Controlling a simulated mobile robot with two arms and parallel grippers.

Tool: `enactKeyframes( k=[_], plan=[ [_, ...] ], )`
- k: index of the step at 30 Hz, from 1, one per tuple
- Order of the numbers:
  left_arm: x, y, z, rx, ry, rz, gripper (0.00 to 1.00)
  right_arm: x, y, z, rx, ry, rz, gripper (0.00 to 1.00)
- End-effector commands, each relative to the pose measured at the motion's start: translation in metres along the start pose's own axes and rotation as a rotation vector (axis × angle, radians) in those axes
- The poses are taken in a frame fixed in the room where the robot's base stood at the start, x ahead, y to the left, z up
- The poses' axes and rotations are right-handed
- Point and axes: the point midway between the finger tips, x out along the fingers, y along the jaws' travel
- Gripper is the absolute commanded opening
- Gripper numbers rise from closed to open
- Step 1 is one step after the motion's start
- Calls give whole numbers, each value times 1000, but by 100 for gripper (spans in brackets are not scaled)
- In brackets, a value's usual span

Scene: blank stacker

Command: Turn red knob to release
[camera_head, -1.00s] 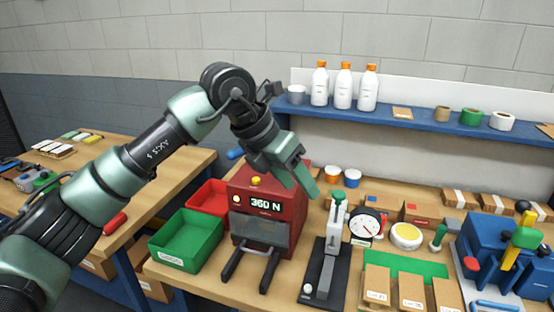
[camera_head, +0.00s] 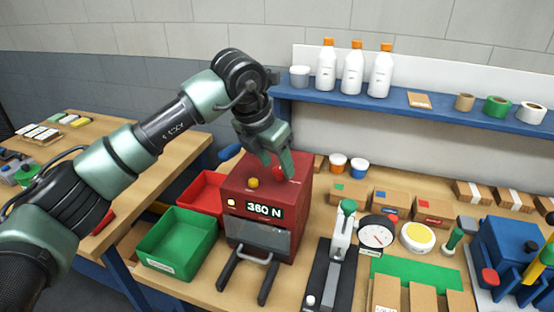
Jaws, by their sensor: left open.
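The red machine (camera_head: 244,232) with a display reading 360 N stands on the bench in the middle. A red knob (camera_head: 278,172) sits on its top, toward the back right, partly hidden by my gripper. My left gripper (camera_head: 277,160) is open and points down, its fingers at the knob, one finger on the right side. I cannot tell whether the fingers touch it. My right gripper is not in view.
Green (camera_head: 176,241) and red (camera_head: 206,189) bins stand to the left. A lever stand (camera_head: 338,255) and gauge (camera_head: 375,235) stand right. A blue shelf (camera_head: 430,112) with bottles is behind.

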Motion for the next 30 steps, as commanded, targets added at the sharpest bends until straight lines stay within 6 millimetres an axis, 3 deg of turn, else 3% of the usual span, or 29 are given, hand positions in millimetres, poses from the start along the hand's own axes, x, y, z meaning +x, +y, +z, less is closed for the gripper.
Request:
enactKeyframes(
  k=[8, 12, 18, 30],
  plan=[
    [12, -1, 0, 1, -1, 0, 52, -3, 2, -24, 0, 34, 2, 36],
    [12, -1, 0, 1, -1, 0, 52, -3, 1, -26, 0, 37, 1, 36],
    [12, -1, 0, 1, -1, 0, 0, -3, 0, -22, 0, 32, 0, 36],
    [12, 1, 0, 62, -2, -25, 0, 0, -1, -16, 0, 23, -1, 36]
  ],
)
